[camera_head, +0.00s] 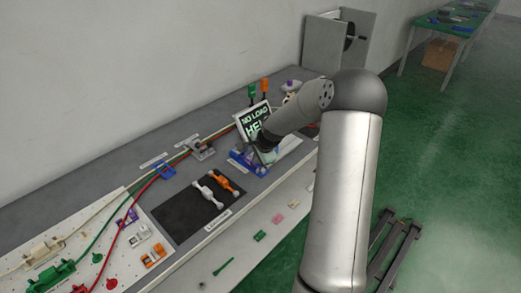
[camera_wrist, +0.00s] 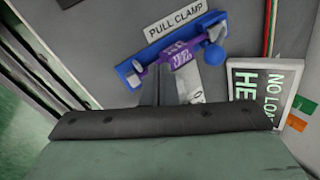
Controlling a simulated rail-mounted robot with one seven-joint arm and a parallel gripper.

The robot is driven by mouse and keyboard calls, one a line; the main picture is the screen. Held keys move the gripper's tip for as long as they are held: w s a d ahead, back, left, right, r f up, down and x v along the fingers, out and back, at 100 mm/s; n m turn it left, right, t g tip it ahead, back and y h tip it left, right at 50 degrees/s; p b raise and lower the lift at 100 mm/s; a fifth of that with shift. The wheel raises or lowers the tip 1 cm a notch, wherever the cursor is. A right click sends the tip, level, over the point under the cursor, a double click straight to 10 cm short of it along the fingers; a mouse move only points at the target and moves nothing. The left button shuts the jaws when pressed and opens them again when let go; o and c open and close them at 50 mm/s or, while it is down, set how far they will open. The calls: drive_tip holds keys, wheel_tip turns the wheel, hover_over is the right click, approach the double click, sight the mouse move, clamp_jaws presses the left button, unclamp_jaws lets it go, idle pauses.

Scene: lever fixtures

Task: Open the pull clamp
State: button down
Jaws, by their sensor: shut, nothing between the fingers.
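The pull clamp shows in the wrist view as a blue base (camera_wrist: 133,73) with a purple lever part (camera_wrist: 181,54) across it and a blue ball (camera_wrist: 214,54) at its right end. A white "PULL CLAMP" label (camera_wrist: 174,25) is beside it. In the head view the clamp's blue base (camera_head: 246,163) is partly hidden by my arm. My gripper (camera_wrist: 172,88) is shut and empty, its fingertips close to the purple part. I cannot tell whether they touch it. In the head view my gripper (camera_head: 262,150) is over the clamp, mostly hidden by its own wrist.
A "NO LOAD" sign (camera_head: 254,120) stands just behind the clamp and also shows in the wrist view (camera_wrist: 262,92). A black mat (camera_head: 188,222) with white and orange handles lies to the left. Red, green and cream cables (camera_head: 180,160) run along the bench.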

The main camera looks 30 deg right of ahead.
drive_tip(key=w, duration=0.2)
drive_tip(key=shift+w+a+r+p, duration=0.25)
drive_tip(key=shift+w+r+p, duration=0.1)
drive_tip(key=shift+r+p, duration=0.05)
drive_tip(key=shift+w, duration=0.55)
drive_tip(key=shift+r, duration=0.15)
drive_tip(key=shift+w+a+r+g, duration=0.1)
drive_tip(key=shift+w+r+g, duration=0.1)
drive_tip(key=shift+g, duration=0.1)
